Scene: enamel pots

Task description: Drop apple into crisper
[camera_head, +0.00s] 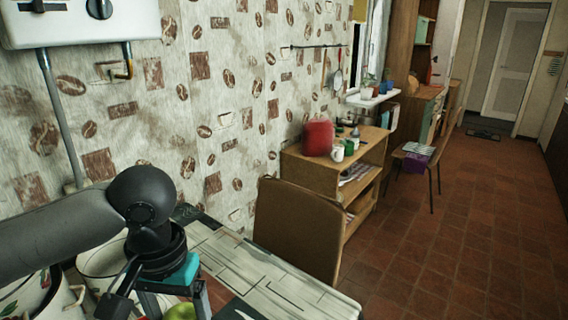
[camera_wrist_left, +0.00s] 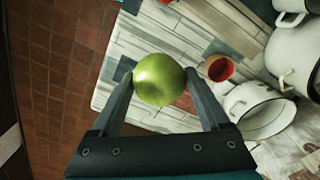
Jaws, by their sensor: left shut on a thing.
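A green apple (camera_wrist_left: 159,80) is held between the two fingers of my left gripper (camera_wrist_left: 159,76) in the left wrist view. The fingers touch it on both sides. In the head view my left gripper (camera_head: 176,298) is at the bottom edge, in front of the table, and only a small part of the apple (camera_head: 182,312) shows there. The apple appears to be above the table, but its exact height is unclear. I cannot make out a crisper in either view. My right gripper is not in view.
The plank-patterned table (camera_head: 262,272) holds white enamel pots (camera_wrist_left: 293,58) and a red-lined cup (camera_wrist_left: 220,69). A brown chair (camera_head: 297,228) stands at the table. Tiled floor (camera_head: 450,230) is clear on the right.

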